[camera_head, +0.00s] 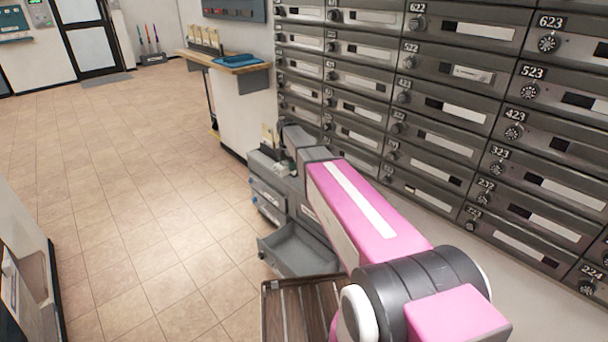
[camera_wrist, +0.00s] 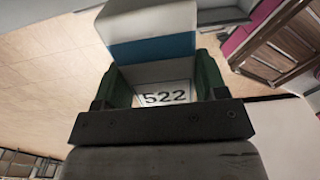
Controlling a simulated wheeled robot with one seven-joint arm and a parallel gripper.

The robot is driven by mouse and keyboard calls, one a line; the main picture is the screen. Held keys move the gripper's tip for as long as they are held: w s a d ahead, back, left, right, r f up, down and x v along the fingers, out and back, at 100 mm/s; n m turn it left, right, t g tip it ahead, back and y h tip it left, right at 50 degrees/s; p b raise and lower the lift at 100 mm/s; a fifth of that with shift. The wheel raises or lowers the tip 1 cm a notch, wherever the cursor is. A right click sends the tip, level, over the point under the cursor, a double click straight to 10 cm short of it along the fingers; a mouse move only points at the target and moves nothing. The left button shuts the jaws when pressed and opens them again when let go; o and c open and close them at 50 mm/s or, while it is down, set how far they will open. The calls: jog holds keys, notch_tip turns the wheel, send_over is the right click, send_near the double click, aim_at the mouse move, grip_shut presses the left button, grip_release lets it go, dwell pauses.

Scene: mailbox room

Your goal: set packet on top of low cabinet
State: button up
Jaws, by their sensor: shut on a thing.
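My gripper (camera_wrist: 161,68) is shut on the packet (camera_wrist: 152,30), a white box with a blue band. Its green fingers press the packet from both sides in the wrist view. A white face marked 522 shows between the fingers. In the head view my pink and grey arm reaches over the low grey cabinet (camera_head: 266,194) beside the mailbox wall. The cabinet's lower drawer (camera_head: 301,249) is pulled open and looks empty. My arm hides much of the cabinet top and the packet in the head view, so I cannot tell whether the packet touches it.
Rows of numbered mailboxes (camera_head: 440,105) line the right side. A wall shelf (camera_head: 215,61) holds cards and a blue item. A brown slatted thing (camera_head: 292,308) stands in front of the open drawer. The tiled floor (camera_head: 130,170) at left is clear.

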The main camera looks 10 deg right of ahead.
jog(key=shift+w+d+r, duration=0.1)
jog(key=shift+w+d, duration=0.05)
jog(key=shift+w, duration=0.1)
jog(key=w+d+f, duration=0.1)
jog(key=d+f, duration=0.1)
jog(key=d, duration=0.1)
jog(key=w+d+f, duration=0.2)
jog(key=d, duration=0.1)
jog(key=w+d+f, duration=0.1)
jog(key=d+f, duration=0.1)
jog(key=d, duration=0.2)
jog(key=shift+w+d+f, duration=0.1)
jog(key=shift+w+f, duration=0.2)
jog(key=shift+f, duration=2.1)
jog(key=shift+f, duration=0.1)
jog(key=o, duration=1)
